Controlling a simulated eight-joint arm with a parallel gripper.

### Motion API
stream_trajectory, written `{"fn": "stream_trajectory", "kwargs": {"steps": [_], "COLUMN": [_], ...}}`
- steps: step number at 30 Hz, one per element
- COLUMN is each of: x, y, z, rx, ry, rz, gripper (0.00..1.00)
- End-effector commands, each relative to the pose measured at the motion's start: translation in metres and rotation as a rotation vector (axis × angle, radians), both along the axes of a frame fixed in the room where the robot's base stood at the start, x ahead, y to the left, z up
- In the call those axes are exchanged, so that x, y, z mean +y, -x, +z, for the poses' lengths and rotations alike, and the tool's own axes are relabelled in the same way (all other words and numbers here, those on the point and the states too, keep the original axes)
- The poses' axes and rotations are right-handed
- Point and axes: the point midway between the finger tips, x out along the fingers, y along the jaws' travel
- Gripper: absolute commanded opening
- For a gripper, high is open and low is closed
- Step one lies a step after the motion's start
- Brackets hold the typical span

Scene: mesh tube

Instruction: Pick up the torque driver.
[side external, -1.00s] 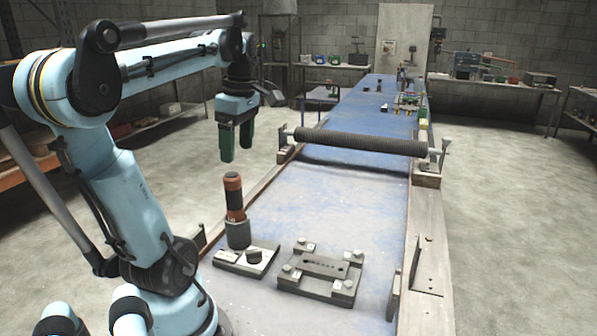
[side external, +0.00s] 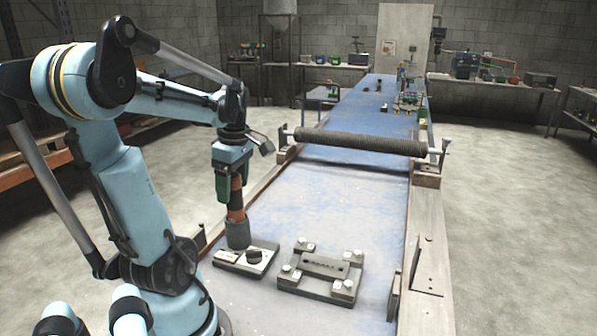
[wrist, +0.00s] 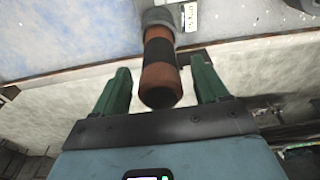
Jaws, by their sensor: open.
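The torque driver (side external: 236,207), orange and black, stands upright in a grey cylindrical holder (side external: 238,233) on a small metal base plate. My gripper (side external: 231,190) is lowered over its top, with its green fingers around the upper handle. In the wrist view the driver (wrist: 159,72) sits between the two open green fingers (wrist: 161,88), with gaps visible on both sides. Part of the driver's upper end is hidden by the fingers in the side view.
A metal fixture plate with bolted corner blocks (side external: 321,272) lies to the right of the holder's base. A dark roller (side external: 360,143) spans the blue bench (side external: 330,190) farther back. The bench surface between fixture and roller is clear.

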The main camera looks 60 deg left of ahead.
Motion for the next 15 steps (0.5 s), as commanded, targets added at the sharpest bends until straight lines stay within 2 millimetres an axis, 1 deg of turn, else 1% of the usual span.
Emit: {"fn": "stream_trajectory", "kwargs": {"steps": [3, 9, 14, 15], "x": [0.0003, 0.0002, 0.0002, 0.0002], "y": [0.0004, 0.0004, 0.0004, 0.0004], "z": [-0.0034, -0.0035, -0.0033, -0.0033], "rx": [0.000, 0.000, 0.000, 0.000], "ry": [0.000, 0.000, 0.000, 0.000], "rz": [0.000, 0.000, 0.000, 0.000], "gripper": [0.73, 0.73, 0.49, 0.43]}}
